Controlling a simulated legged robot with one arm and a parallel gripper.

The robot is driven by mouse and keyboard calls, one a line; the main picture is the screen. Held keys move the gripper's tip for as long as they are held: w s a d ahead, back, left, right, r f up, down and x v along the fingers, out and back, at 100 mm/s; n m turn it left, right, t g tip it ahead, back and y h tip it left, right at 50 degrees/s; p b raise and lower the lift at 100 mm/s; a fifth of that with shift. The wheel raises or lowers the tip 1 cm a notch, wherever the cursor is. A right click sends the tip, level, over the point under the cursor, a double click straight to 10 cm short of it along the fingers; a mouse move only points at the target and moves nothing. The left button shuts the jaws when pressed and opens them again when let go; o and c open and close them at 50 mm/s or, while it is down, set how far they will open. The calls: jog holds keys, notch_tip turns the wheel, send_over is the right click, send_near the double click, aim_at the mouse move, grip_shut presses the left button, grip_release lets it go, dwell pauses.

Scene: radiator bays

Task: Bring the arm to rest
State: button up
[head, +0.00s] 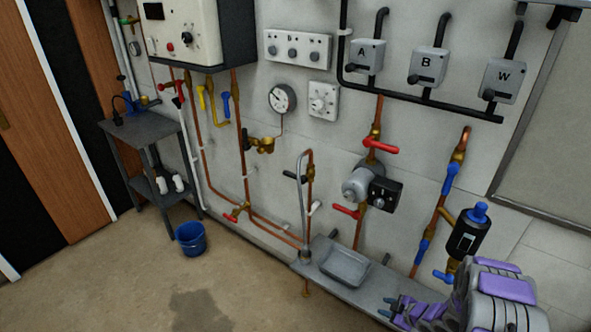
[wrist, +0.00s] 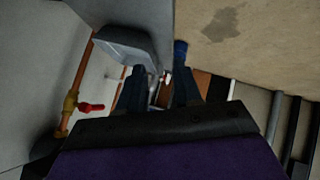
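My gripper (head: 386,306) is at the lower right in the head view, low in front of the grey ledge along the wall. My purple and grey arm runs back from it to the bottom right corner. In the wrist view the two dark fingers of my gripper (wrist: 160,78) stand apart with a gap between them. Nothing is held between them. The grey tray (head: 345,267) lies on the ledge ahead of the gripper and shows upper left in the wrist view (wrist: 122,47).
A pump (head: 362,184) with red-handled valves and a black blue-capped filter (head: 467,232) are on the wall pipes above the ledge. A blue bucket (head: 191,238) stands on the floor by a grey side table (head: 150,128). The floor at lower left is clear apart from a dark stain.

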jog(key=w+d+r+m+h, duration=0.2)
jog(key=d+r+h, duration=0.2)
jog(key=d+r, duration=0.25)
jog(key=s+r+m+g+h, duration=0.2)
jog(key=s+r+m+h, duration=0.15)
jog(key=r, duration=0.75)
jog(key=s+r+m+g+h, duration=0.25)
jog(key=s+r, duration=0.25)
jog(key=r, duration=0.5)
jog(key=s+a+r+m+g+y, duration=0.1)
jog(key=s+a+r, duration=0.3)
jog(key=s+a, duration=0.4)
jog(key=s+a+r+m+g+y, duration=0.2)
jog(key=s+a+r, duration=0.2)
jog(key=s+a, duration=0.4)
jog(key=s+a+r+m+g+y, duration=0.1)
jog(key=s+a+r, duration=0.3)
jog(key=s, duration=1.2)
jog(key=a+m+g, duration=0.1)
jog(key=a, duration=0.2)
jog(key=shift+a+r+y, duration=0.2)
jog(key=shift+a+y, duration=0.2)
